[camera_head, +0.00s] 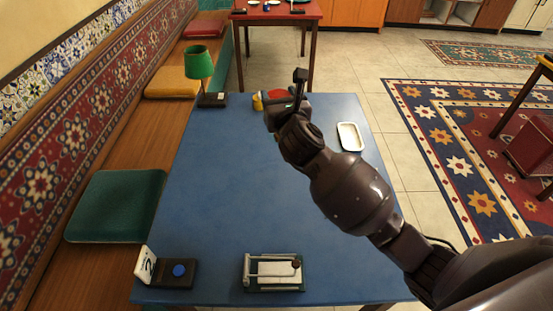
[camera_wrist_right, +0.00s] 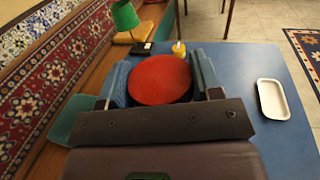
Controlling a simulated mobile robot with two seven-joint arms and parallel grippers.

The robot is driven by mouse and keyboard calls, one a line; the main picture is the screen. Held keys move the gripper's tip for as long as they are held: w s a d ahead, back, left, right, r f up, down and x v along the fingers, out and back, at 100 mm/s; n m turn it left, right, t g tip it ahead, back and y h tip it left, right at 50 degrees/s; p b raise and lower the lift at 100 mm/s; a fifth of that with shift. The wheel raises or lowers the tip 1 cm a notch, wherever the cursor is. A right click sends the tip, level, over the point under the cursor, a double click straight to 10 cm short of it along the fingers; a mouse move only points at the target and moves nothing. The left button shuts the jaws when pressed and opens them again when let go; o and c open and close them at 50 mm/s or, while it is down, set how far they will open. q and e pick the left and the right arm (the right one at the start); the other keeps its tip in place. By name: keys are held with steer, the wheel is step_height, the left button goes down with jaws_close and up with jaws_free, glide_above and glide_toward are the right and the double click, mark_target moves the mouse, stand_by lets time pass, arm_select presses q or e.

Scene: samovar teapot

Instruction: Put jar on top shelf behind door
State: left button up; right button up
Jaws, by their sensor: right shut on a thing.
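My right gripper (camera_head: 284,101) is over the far part of the blue table. It is shut on a jar with a round red lid (camera_wrist_right: 160,80), with one finger on each side of the lid in the right wrist view. In the head view, only part of the red lid (camera_head: 275,96) shows beside the gripper. The jar's body is hidden, and I cannot tell whether it touches the table. My left gripper is not in view. I cannot make out a top shelf behind a door.
The blue table (camera_head: 230,190) holds a green lamp (camera_head: 200,66), a small yellow object (camera_head: 257,102), a white tray (camera_head: 350,136), a numbered stand (camera_head: 146,265) and a framed rack (camera_head: 273,271). Cabinets (camera_head: 405,12) stand far back. The table's middle is clear.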

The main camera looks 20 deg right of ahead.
steer(key=shift+w+f, duration=0.1)
steer(key=shift+f, duration=0.15)
step_height(320, 180, down, 10)
steer(key=b, duration=0.3)
steer(key=shift+d+f, duration=0.1)
step_height(320, 180, down, 10)
steer(key=b, duration=0.4)
steer(key=o, duration=1)
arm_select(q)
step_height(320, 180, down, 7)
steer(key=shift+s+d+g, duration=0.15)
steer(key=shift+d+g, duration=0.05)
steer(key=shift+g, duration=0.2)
arm_select(e)
steer(key=o, duration=0.3)
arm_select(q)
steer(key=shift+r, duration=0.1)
arm_select(e)
steer(key=shift+o, duration=0.2)
